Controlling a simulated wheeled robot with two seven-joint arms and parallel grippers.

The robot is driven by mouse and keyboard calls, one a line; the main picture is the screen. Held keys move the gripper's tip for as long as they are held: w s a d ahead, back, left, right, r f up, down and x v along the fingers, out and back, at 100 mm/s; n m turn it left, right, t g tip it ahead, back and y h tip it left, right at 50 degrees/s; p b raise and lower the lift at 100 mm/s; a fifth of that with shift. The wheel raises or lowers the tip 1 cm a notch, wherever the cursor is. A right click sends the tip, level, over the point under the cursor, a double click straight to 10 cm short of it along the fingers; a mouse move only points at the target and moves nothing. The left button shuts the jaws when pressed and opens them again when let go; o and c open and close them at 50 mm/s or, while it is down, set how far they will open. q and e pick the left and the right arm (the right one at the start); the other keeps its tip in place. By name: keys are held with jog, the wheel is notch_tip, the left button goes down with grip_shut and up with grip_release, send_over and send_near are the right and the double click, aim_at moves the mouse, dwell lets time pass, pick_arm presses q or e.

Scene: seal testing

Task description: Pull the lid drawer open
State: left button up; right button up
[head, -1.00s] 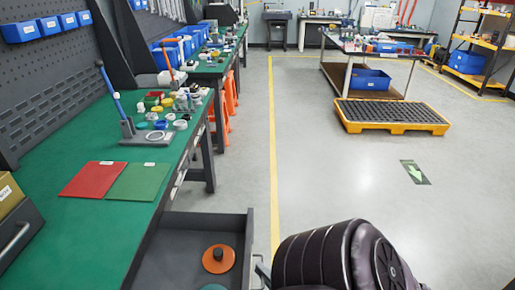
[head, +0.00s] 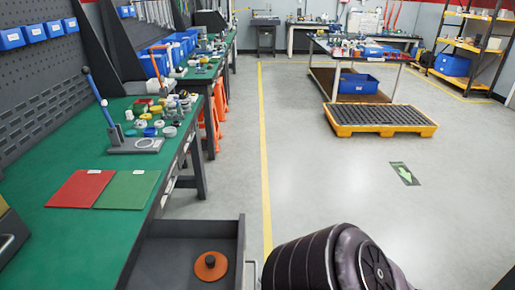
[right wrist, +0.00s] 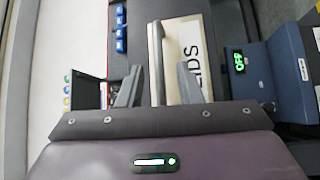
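The lid drawer (head: 240,240) stands open from the front of the green-topped workbench, low in the head view. An orange disc with a dark knob (head: 211,266) lies inside it. In the head view my right arm hides the gripper itself. My left gripper is in neither current view.
A red mat (head: 80,188) and a green mat (head: 127,189) lie on the workbench (head: 55,235), with small parts behind them. A blue device with a green display (right wrist: 255,75) is right in the wrist view.

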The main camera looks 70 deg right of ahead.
jog(key=v, duration=0.4)
dwell(0.5)
jog(key=w+a+f+m+g+y+p, duration=0.2)
jog(key=f+m+g, duration=0.55)
jog(key=f, duration=1.15)
jog(key=s+a+f+m+g+y+p, duration=0.1)
jog(key=s+a+f+g+y, duration=0.1)
jog(key=s+a+f+g, duration=0.2)
jog(key=s+a+f+m+g+y+p, duration=0.1)
jog(key=s+a+f+g+y, duration=0.2)
jog(key=a+f, duration=0.6)
jog(key=s+a+g, duration=0.1)
jog(key=a+g, duration=0.1)
jog(key=a, duration=0.2)
jog(key=shift+y, duration=0.3)
